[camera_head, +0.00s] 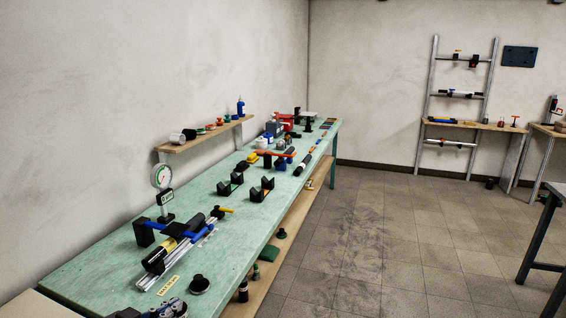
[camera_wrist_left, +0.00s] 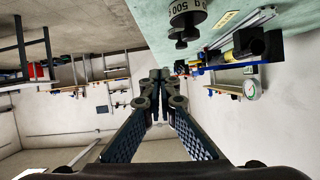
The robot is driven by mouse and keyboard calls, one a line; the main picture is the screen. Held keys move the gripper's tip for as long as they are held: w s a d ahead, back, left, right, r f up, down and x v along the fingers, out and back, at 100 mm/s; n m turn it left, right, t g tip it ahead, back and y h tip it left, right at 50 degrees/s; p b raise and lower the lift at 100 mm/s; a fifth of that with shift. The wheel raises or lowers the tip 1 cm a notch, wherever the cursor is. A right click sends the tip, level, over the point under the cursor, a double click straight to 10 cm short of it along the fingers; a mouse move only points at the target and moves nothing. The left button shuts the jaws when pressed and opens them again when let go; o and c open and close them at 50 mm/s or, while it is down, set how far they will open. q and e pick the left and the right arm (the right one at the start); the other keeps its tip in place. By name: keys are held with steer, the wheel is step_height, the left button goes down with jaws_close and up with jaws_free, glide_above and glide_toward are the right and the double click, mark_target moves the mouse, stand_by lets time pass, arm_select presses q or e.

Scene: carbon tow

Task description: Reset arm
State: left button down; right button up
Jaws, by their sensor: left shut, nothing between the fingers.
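My left gripper (camera_head: 170,309) shows at the bottom edge of the head view, by the near end of the green workbench (camera_head: 105,262). In the left wrist view its fingers (camera_wrist_left: 154,76) come together at the tips, shut and empty. A black weight (camera_head: 199,285) stands on the bench just right of the gripper. It also shows in the left wrist view (camera_wrist_left: 187,16), with "500 g" on it, apart from the fingers. My right gripper is not in view.
A metal rail fixture (camera_head: 190,242) with a black cylinder and blue parts lies beyond the gripper. A dial gauge (camera_head: 161,177) stands behind it. Black cradles (camera_head: 262,189) and several tools stand farther along. A wall shelf (camera_head: 205,133) overhangs the bench.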

arm_select(q)
steer(key=s+d+f+g+y, duration=0.1)
steer(key=s+d+f+g, duration=0.15)
steer(key=s+f, duration=0.45)
steer(key=s+d+f+g+y, duration=0.1)
steer(key=s+d+f+g, duration=0.15)
steer(key=s+f, duration=0.4)
steer(key=s+f+n+g+y, duration=0.2)
steer(key=s+f+n+g, duration=0.15)
steer(key=s, duration=1.55)
step_height(320, 180, down, 24)
steer(key=s+m+g, duration=0.1)
steer(key=g, duration=0.1)
steer(key=s+a+f+g, duration=0.1)
steer(key=s+a+f, duration=0.1)
steer(key=s+f, duration=1.6)
steer(key=shift+a, duration=0.35)
